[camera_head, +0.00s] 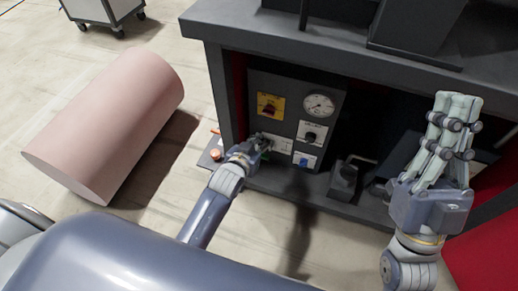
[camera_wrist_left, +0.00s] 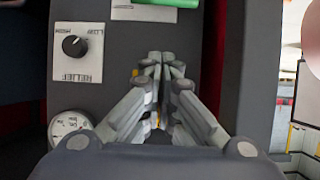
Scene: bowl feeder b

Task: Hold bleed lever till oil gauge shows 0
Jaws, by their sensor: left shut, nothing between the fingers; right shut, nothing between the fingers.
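The grey control panel (camera_head: 287,84) sits in the dark cabinet. Its round white gauge (camera_head: 319,104) is upper right; the needle reading is too small to make out. The gauge also shows in the left wrist view (camera_wrist_left: 70,130), partly hidden. A green bar (camera_wrist_left: 168,3) on a white plate, perhaps the bleed lever, is cut by that view's top edge. My left gripper (camera_head: 264,145) is shut and empty at the panel's lower left. Its fingertips in the wrist view (camera_wrist_left: 161,62) point towards the green bar; contact cannot be told. My right gripper (camera_head: 457,102) is shut and empty, raised at the right.
A black relief knob (camera_wrist_left: 75,45), a red switch on a yellow plate (camera_head: 269,105) and a blue control (camera_head: 304,161) are on the panel. The cabinet's top (camera_head: 330,45) overhangs it. A pink cylinder (camera_head: 110,120) lies on the floor at left.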

